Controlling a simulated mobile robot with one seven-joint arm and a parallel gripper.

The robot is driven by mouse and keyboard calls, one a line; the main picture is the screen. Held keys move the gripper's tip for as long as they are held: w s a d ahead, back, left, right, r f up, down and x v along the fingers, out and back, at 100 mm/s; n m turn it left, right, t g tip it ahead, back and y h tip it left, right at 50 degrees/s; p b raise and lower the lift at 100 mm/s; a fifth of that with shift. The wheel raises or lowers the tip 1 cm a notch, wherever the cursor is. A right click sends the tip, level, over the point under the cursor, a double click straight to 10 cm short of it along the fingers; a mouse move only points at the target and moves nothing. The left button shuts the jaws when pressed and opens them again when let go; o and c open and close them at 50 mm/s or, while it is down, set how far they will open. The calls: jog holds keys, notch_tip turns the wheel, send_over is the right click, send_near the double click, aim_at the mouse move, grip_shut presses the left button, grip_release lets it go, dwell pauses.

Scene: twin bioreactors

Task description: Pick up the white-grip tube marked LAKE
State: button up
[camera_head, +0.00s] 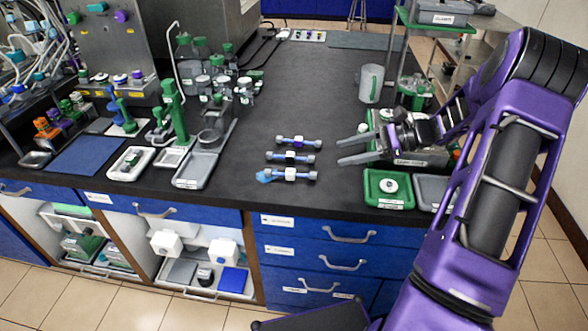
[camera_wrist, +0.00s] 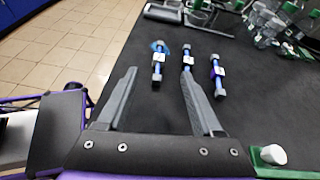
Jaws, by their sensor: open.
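The marks are too small to read, so I cannot tell which is LAKE. In the wrist view they are the near tube (camera_wrist: 158,64), middle tube (camera_wrist: 187,58) and far tube (camera_wrist: 217,76). My gripper (camera_head: 339,151) is open and empty, right of the tubes. Its fingers (camera_wrist: 159,72) point toward them.
A green tray (camera_head: 388,203) and a grey tray (camera_head: 433,193) sit at the front right, by my arm. A clear jug (camera_head: 371,83) stands behind. Stands and glassware (camera_head: 172,105) fill the left. Bench behind the tubes is clear.

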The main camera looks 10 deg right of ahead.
jog(key=shift+s+d+f+m, duration=0.15)
jog(key=shift+d+f+m, duration=0.35)
jog(key=shift+d+f, duration=0.25)
send_near(291, 171)
jog(key=x, duration=0.3)
jog(key=shift+s+a+f+b, duration=0.1)
jog(key=shift+a+f+b, duration=0.2)
jog(key=shift+b, duration=0.1)
jog(key=shift+x, duration=3.25)
jog(key=shift+r, duration=0.2)
grip_shut()
